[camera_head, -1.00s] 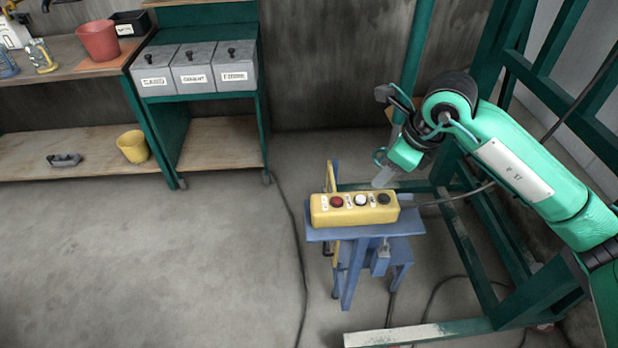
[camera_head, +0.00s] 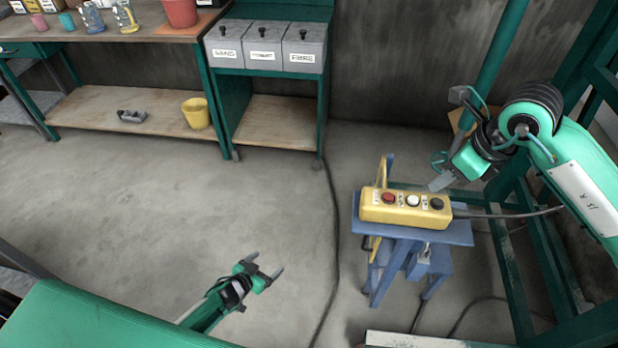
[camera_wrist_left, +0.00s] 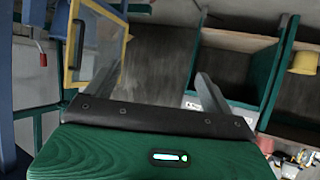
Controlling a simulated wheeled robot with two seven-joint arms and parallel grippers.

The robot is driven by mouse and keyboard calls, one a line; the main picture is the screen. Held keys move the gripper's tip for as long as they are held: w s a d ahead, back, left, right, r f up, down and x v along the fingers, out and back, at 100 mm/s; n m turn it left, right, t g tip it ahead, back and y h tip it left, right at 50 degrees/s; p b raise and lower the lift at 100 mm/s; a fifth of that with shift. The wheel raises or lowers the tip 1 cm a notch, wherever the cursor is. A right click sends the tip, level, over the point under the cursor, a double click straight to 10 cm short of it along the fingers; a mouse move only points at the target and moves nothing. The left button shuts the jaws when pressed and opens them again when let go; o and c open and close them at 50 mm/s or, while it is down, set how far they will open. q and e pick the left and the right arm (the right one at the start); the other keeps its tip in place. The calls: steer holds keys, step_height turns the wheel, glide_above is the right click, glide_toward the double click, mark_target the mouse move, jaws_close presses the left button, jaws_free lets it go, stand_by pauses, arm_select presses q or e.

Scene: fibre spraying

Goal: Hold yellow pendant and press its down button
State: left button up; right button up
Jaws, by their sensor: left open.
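The yellow pendant (camera_head: 405,208) lies on a blue stand (camera_head: 440,233) right of centre in the head view. Its top has a red button (camera_head: 388,198), a white button (camera_head: 413,200) and a black button (camera_head: 436,203). The button labels are too small to read. My left gripper (camera_head: 266,265) is open and empty over the floor, left of the stand and apart from the pendant. Its two spread fingers also show in the left wrist view (camera_wrist_left: 157,76). My right gripper (camera_head: 440,182) is just behind the pendant's right part. Its finger opening cannot be made out.
A green workbench (camera_head: 130,30) and a bin cabinet (camera_head: 268,85) stand at the back. A green frame (camera_head: 545,235) is at the right, beside my right arm. A dark cable (camera_head: 334,220) runs along the floor between my left gripper and the stand. Floor to the left is clear.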

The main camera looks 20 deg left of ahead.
mark_target(365, 201)
arm_select(q)
steer(key=w+d+r+m+h, duration=0.2)
steer(key=w+d+r+h, duration=0.15)
steer(key=r, duration=0.55)
steer(key=w+d+r+m+g+h, duration=0.1)
steer(key=w+d+r+m+h, duration=0.2)
steer(key=r, duration=0.6)
steer(key=w+d+r+m+h, duration=0.2)
steer(key=w+r+h, duration=0.15)
steer(key=r, duration=0.65)
steer(key=s+d+r+m+g, duration=0.3)
steer(key=s+r+g, duration=0.15)
steer(key=r, duration=0.35)
steer(key=s+d+r+m+g, duration=0.3)
steer(key=r+m+g, duration=0.15)
steer(key=r, duration=0.35)
steer(key=shift+n+g+y, duration=0.3)
steer(key=shift+n+y, duration=0.1)
steer(key=shift+n, duration=0.05)
steer(key=x, duration=1.3)
steer(key=shift+w+d+f, duration=0.15)
steer(key=shift+w+d, duration=0.1)
steer(key=shift+w, duration=0.1)
steer(key=c, duration=1.3)
arm_select(e)
jaws_close()
